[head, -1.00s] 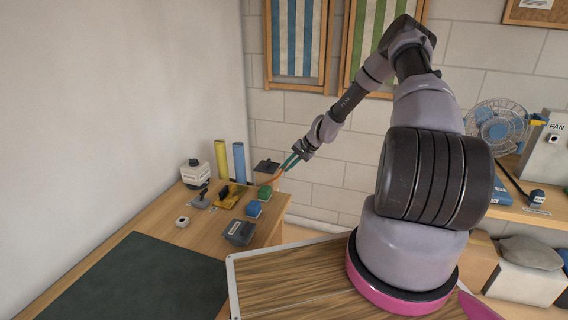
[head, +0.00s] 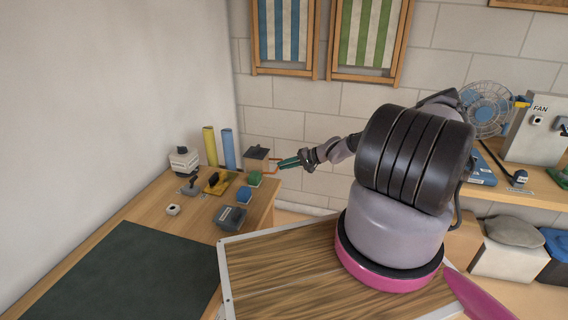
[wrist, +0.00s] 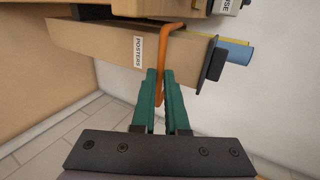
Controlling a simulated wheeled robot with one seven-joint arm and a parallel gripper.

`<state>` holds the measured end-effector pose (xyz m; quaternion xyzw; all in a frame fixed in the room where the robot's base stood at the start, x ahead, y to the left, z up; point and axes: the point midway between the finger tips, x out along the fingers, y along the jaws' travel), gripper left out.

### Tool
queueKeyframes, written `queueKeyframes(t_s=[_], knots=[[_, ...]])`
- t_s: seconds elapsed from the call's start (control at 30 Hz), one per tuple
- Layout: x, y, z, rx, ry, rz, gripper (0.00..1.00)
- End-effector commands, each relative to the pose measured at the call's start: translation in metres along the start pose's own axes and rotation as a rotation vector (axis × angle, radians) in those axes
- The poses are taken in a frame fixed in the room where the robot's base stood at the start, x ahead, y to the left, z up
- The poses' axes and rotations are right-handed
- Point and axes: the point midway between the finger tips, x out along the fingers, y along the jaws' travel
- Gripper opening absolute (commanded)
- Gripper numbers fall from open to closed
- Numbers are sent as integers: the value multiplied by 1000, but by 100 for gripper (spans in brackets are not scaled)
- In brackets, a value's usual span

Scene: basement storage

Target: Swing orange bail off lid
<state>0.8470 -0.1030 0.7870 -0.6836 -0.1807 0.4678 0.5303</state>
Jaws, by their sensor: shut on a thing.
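The POSTERS box (wrist: 95,42) is tan with a dark lid (head: 257,150), standing at the far right of the table. The lid is at the right end of the box in the wrist view (wrist: 211,60). The orange bail (wrist: 164,50) extends out from the box's side, clear of the lid's top as far as I can see. It shows thinly beside the box in the head view (head: 274,173). My gripper (wrist: 160,75), with green fingers, is shut on the bail's outer bar. In the head view my gripper (head: 281,163) is just right of the box.
Yellow (head: 209,147) and blue (head: 228,150) rolls stand left of the box. Green (head: 255,178) and blue (head: 244,194) small blocks and a grey box (head: 230,218) lie in front. A dark mat (head: 125,270) covers the near table. Space right of the box is open.

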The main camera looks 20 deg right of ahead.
Motion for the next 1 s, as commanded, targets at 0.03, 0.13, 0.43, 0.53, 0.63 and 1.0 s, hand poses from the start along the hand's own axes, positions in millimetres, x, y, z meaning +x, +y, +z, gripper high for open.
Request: queueKeyframes(t_s=[0.03,0.13,0.43,0.53,0.63,1.0], knots=[[1,11,2,1,0,14,0],[2,15,2,0,0,18,0],[3,19,2,0,2,20,0],[3,19,2,0,2,20,0],[3,19,2,0,2,20,0],[3,16,2,1,1,16,42]])
